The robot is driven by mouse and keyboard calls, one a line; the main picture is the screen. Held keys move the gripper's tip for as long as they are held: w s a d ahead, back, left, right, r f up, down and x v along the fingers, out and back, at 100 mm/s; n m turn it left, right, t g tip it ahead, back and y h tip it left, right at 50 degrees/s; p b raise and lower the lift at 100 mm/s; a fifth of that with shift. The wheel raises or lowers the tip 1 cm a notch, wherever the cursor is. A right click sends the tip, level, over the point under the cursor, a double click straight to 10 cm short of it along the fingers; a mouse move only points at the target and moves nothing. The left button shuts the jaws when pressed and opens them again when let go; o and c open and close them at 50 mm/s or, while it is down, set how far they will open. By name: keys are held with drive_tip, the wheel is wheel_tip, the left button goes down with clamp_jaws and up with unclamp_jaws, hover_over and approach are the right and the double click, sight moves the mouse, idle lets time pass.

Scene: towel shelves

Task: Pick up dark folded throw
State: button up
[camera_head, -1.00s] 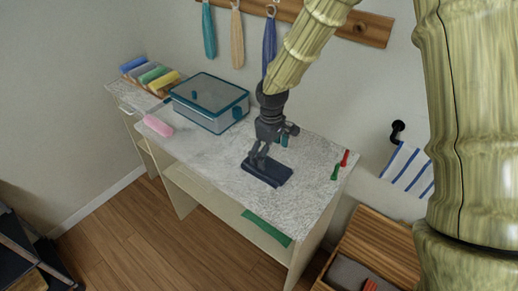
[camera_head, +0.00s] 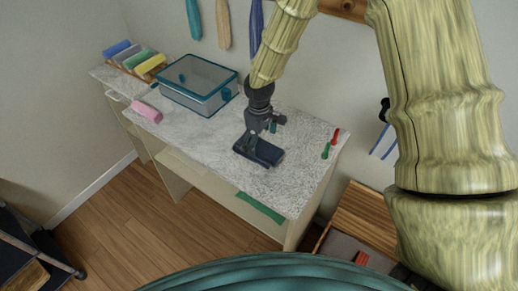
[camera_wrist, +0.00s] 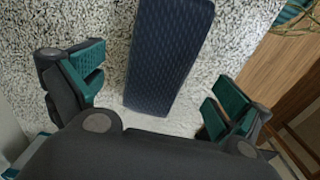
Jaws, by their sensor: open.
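The dark folded throw (camera_head: 268,156) is a navy, flat, oblong bundle lying on the speckled counter (camera_head: 205,148). In the wrist view the throw (camera_wrist: 166,52) shows a fine woven pattern and runs from the top edge down between my fingers. My gripper (camera_head: 251,138) is right over the throw's left part in the head view. In the wrist view my gripper (camera_wrist: 153,90) is open, with one green-padded finger on each side of the throw and counter showing between. Nothing is held. The throw's far end is cut off in the wrist view.
A clear teal-edged box (camera_head: 198,84) and a pink roll (camera_head: 147,112) lie left on the counter. Red (camera_head: 335,136) and green (camera_head: 326,151) small items stand near its right end. Rolled towels (camera_head: 150,63) fill a rack at back left. A wooden crate (camera_head: 362,216) is below right.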

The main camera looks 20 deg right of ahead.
sight(258, 145)
drive_tip(key=w+f+p, duration=0.1)
drive_tip(key=w+f, duration=0.1)
drive_tip(key=shift+f, duration=0.35)
drive_tip(key=shift+s+a+f+p, duration=0.1)
drive_tip(key=shift+s+f+p, duration=0.25)
drive_tip(key=shift+f, duration=0.2)
drive_tip(key=shift+s+f+p, duration=0.2)
drive_tip(key=shift+s+p, duration=0.1)
drive_tip(key=shift+s, duration=0.25)
drive_tip(key=shift+f, duration=0.25)
drive_tip(key=shift+w+f, duration=0.55)
drive_tip(key=shift+w, duration=0.1)
drive_tip(key=shift+s+r, duration=0.3)
drive_tip(key=shift+s, duration=0.1)
drive_tip(key=c, duration=0.5)
drive_tip(key=shift+f, duration=0.1)
drive_tip(key=c, duration=0.5)
drive_tip(key=shift+w, duration=0.1)
